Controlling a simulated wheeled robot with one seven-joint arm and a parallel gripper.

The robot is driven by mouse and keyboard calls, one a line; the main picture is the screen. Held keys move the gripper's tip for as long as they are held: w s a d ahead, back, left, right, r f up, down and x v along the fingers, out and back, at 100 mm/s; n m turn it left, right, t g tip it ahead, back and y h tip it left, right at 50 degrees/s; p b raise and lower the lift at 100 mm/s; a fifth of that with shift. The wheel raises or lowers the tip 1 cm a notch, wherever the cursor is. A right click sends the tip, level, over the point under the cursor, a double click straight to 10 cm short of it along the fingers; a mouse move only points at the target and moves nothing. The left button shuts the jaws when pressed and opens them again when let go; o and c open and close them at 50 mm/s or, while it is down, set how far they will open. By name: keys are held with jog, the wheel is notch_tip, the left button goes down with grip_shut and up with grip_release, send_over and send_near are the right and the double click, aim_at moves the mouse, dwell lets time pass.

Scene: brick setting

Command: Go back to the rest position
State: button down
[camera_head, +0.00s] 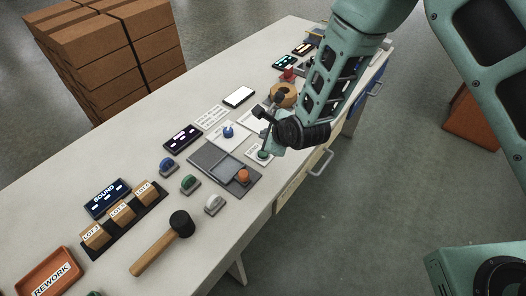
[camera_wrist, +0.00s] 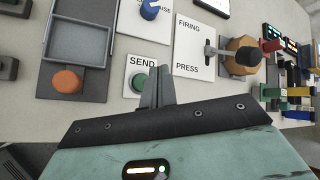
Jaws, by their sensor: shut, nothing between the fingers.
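My gripper (camera_wrist: 157,88) is shut and empty. In the wrist view its fingertips are beside the green button on the SEND card (camera_wrist: 142,62), just right of the green button (camera_wrist: 138,83). In the head view my gripper (camera_head: 266,140) hangs over the right part of the table, low over the SEND card, and my arm reaches in from the upper right. Whether the fingertips touch the card or button cannot be told.
The table (camera_head: 100,225) holds a grey tray (camera_wrist: 77,44), an orange knob (camera_wrist: 67,81), a FIRING/PRESS card (camera_wrist: 188,52) with a lever, a mallet (camera_head: 160,245), small boxes (camera_head: 121,212) and a REWORK tray (camera_head: 50,272). Stacked cartons (camera_head: 110,50) stand behind. Floor at right is mostly clear.

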dwell(0.5)
jog(key=s+d+r+n+g+h, duration=0.15)
jog(key=s+r+n+g, duration=0.25)
jog(key=s+r+n, duration=0.8)
jog(key=s+d+r+n+g+h, duration=0.1)
jog(key=s+d+r+n, duration=0.4)
jog(key=s+n, duration=0.3)
jog(key=s+d+r+n+g+h, duration=0.2)
jog(key=s+d+r+n, duration=0.3)
jog(key=s, duration=0.4)
jog(key=d+n, duration=0.1)
jog(key=n, duration=0.1)
jog(key=shift+s+d+n+g, duration=0.25)
jog(key=shift+s+n+g, duration=0.05)
jog(key=shift+n, duration=0.1)
